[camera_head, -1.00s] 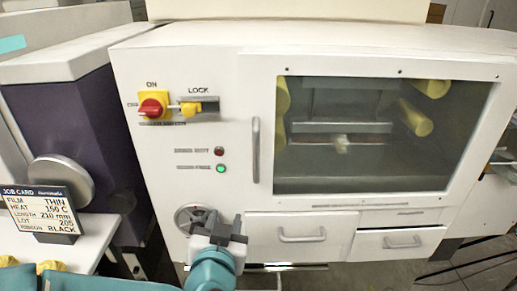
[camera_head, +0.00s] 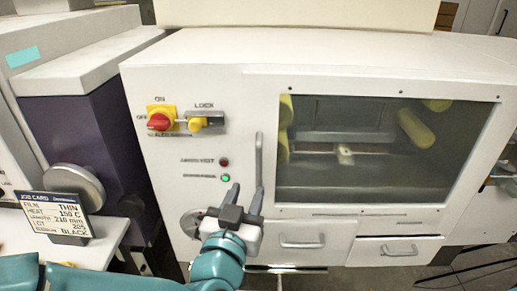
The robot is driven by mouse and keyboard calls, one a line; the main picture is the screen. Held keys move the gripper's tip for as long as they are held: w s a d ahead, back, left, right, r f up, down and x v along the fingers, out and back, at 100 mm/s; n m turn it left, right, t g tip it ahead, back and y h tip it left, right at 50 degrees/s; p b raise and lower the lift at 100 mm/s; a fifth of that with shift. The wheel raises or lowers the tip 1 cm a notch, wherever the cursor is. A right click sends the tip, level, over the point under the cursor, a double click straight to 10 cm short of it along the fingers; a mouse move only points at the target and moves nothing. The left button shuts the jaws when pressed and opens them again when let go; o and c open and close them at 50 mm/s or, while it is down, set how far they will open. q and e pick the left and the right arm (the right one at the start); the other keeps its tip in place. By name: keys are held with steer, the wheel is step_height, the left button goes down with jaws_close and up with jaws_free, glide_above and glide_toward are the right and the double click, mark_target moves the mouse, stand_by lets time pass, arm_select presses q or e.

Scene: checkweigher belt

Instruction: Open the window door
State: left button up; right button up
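The window door (camera_head: 264,100) is a white frame around a dark glass pane (camera_head: 370,178) on the front of a white machine. It looks closed. Its upright grey handle (camera_head: 259,152) is on the door's left edge. My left gripper (camera_head: 246,188) is just below the handle, fingers pointing up and apart, with nothing seen between them. Its right finger overlaps the handle's lower end in the picture; I cannot tell whether they touch. Up left are a red and yellow rotary switch (camera_head: 159,120) and a yellow lock slider (camera_head: 196,124), at the left of its slot. My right gripper is out of view.
Two drawers with handles, a left one (camera_head: 300,225) and a right one (camera_head: 385,256), are under the door. A round handwheel (camera_head: 188,222) is beside my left gripper. A green lamp (camera_head: 226,178) is lit. A job card (camera_head: 53,212) stands on the left.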

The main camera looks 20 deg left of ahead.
mark_target(258, 167)
arm_select(q)
steer(key=w, duration=0.2)
steer(key=w+p, duration=0.1)
steer(key=w, duration=0.5)
steer(key=shift+w+a+f, duration=0.15)
steer(key=shift+a, duration=0.15)
steer(key=shift+w+a+p, duration=0.1)
steer(key=shift+w+p, duration=0.3)
steer(key=shift+w, duration=0.9)
steer(key=shift+s, duration=0.25)
steer(key=shift+c, duration=1.3)
jaws_close()
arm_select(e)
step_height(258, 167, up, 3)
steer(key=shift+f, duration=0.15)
